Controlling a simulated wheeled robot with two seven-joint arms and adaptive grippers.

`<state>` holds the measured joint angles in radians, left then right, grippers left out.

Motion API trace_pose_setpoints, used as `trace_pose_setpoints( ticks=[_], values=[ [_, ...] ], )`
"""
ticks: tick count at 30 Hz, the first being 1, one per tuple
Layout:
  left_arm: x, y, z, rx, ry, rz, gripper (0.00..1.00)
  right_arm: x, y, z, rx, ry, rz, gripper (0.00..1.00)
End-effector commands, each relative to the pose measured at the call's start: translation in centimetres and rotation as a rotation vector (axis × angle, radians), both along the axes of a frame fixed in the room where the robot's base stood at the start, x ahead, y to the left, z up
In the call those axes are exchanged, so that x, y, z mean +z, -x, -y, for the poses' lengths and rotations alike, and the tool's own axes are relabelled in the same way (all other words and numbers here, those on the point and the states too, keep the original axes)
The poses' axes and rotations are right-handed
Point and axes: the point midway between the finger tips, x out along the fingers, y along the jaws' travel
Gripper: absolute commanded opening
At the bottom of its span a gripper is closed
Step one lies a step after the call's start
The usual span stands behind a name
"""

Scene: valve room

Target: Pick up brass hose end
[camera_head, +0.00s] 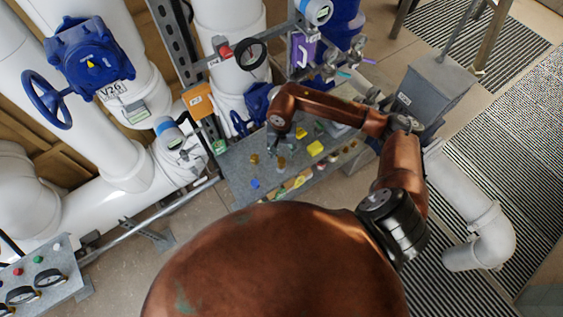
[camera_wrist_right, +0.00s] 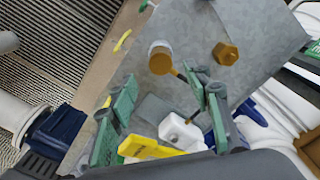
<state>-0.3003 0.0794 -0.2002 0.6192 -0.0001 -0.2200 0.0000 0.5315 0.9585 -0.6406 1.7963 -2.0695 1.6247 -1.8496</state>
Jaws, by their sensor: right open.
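Two small brass-coloured pieces stand on the grey bench top. One brass piece (camera_head: 281,163) has a pale round top; in the right wrist view (camera_wrist_right: 160,60) it shows just beyond my fingers, beside a dark thin stem. The other brass piece (camera_head: 254,159) is to its left and looks hexagonal in the right wrist view (camera_wrist_right: 226,53). I cannot tell for sure which is the brass hose end. My right gripper (camera_head: 280,142) is open above the bench, close to the pale-topped piece; its green-padded fingers (camera_wrist_right: 166,98) hold nothing. My left gripper is not in view.
The grey bench (camera_head: 238,180) also carries a yellow piece (camera_head: 315,148), a blue piece (camera_head: 255,184) and several small parts. White pipes and a blue valve (camera_head: 90,60) stand left. A grey box (camera_head: 432,88) stands right. A rail (camera_head: 150,218) runs along the lower left.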

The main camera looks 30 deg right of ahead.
Motion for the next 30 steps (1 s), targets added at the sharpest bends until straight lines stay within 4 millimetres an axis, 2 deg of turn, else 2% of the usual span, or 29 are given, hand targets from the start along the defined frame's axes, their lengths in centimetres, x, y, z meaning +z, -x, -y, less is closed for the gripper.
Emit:
trace_pose_setpoints(
  ticks=[11, 15, 24, 30],
  values=[
    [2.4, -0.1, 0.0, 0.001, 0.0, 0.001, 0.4, -4.5, 0.5, -0.5, -0.003, -0.008, -0.007, 0.45],
    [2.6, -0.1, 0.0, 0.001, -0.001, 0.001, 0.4, -6.2, 0.3, -0.4, -0.004, -0.007, -0.003, 0.45],
    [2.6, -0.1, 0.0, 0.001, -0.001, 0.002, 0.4, -6.8, 0.3, -0.4, -0.002, -0.006, 0.0, 0.44],
    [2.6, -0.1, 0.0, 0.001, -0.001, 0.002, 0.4, -6.7, 0.3, -0.4, -0.002, -0.006, 0.0, 0.31]
  ],
)
